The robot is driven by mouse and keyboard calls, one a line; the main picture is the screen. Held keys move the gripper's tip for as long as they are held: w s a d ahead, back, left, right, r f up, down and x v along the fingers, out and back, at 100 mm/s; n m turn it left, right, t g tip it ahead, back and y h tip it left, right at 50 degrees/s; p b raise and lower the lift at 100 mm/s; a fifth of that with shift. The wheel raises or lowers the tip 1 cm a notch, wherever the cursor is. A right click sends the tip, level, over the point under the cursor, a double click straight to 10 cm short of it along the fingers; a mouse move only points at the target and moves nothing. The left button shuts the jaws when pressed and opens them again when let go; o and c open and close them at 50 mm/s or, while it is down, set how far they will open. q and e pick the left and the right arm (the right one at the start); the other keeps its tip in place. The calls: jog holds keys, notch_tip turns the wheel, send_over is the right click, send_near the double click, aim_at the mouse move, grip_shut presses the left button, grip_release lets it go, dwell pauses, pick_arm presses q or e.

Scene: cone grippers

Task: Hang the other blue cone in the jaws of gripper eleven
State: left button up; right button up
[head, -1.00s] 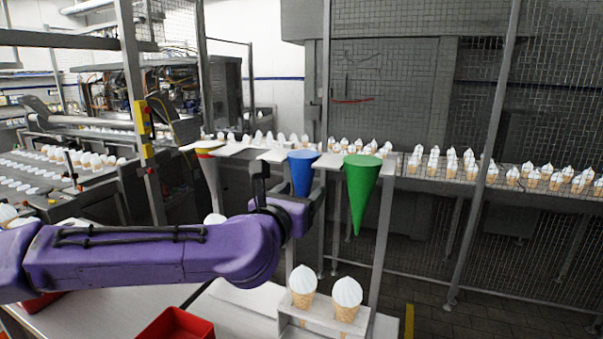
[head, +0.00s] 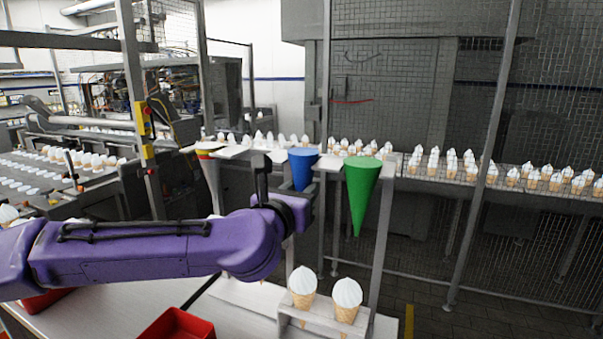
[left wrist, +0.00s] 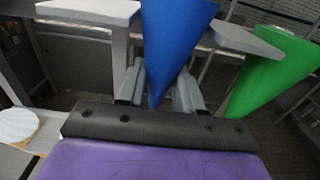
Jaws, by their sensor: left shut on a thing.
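A blue cone (head: 302,165) hangs point down between two white plates in the head view; its lower part is hidden behind my arm. In the left wrist view the blue cone (left wrist: 172,40) stands between my fingers. My left gripper (left wrist: 160,72) is shut on its narrow lower part. In the head view the gripper (head: 286,186) is partly hidden by its own wrist. The white plates (left wrist: 90,10) lie on both sides of the cone; I cannot tell whether they touch it. No number eleven is readable. My right gripper is not in view.
A green cone (head: 362,190) hangs just right of the blue one. A striped cone (head: 207,165) hangs to the left. Below are a small stand (head: 322,321) with two ice-cream cones and a red tray (head: 176,325). A conveyor with ice-cream cones runs behind.

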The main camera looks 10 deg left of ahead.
pick_arm(q)
jog(key=shift+s, duration=0.1)
jog(key=s+a+b, duration=0.1)
jog(key=s, duration=0.7)
jog(key=shift+a+b, duration=0.35)
dwell(0.7)
jog(key=shift+s, duration=0.1)
